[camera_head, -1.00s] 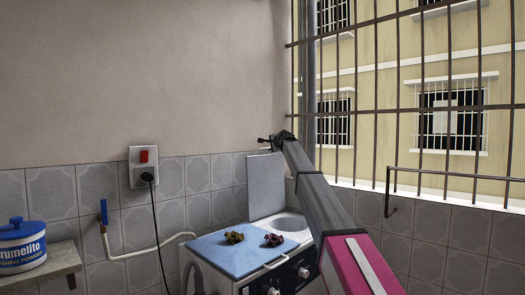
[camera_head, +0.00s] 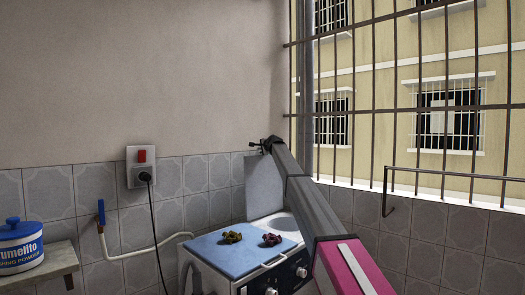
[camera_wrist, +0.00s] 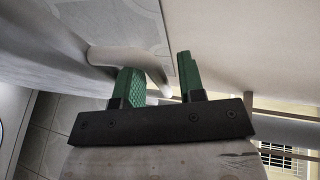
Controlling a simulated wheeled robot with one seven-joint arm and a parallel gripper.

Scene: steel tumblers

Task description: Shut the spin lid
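The spin lid (camera_head: 263,188) is a pale grey panel standing upright at the back of the right half of the washing machine. My gripper (camera_head: 257,146) is at its upper edge, with my arm reaching in from the lower right and hiding the lid's right side. In the wrist view my gripper (camera_wrist: 160,78) has its two green fingers apart. A pale curved handle-like bar (camera_wrist: 135,58) shows just beyond and partly between them. I cannot tell if a finger touches it.
A tub of powder (camera_head: 20,247) stands on a shelf at left. A tiled wall (camera_head: 80,190) is behind, with barred window (camera_head: 410,107) at right.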

